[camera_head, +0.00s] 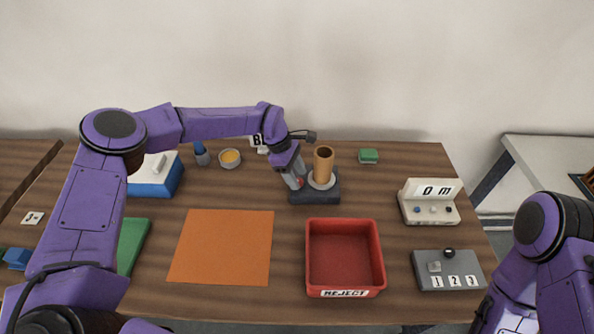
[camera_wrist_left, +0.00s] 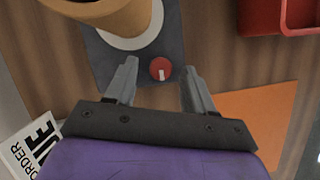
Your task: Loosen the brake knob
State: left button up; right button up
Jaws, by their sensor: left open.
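The brake knob (camera_wrist_left: 161,69) is red with a white mark and sits on a dark base plate (camera_wrist_left: 107,60) beside a tan roll. It also shows as a small red spot in the head view (camera_head: 300,181). The tan roll (camera_head: 323,165) stands upright on a pale disc on the dark base. My left gripper (camera_wrist_left: 158,85) is open, its two fingers on either side of the knob and apart from it in the wrist view. In the head view the left gripper (camera_head: 296,180) is at the left side of the base. My right gripper is out of view.
A red reject tray (camera_head: 345,290) and an orange sheet (camera_head: 222,247) lie in front. A white display box (camera_head: 429,205) and a grey switch panel (camera_head: 448,283) are at the right. A yellow-filled bowl (camera_head: 230,160) stands at the back left.

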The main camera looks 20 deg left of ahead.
pick_arm(q)
jog(key=shift+w+d+f, duration=0.15)
jog(key=shift+f, duration=0.35)
jog(key=shift+s+r, duration=0.25)
jog(key=shift+s, duration=0.1)
jog(key=c, duration=0.5)
grip_shut()
jog(key=shift+f, duration=0.1)
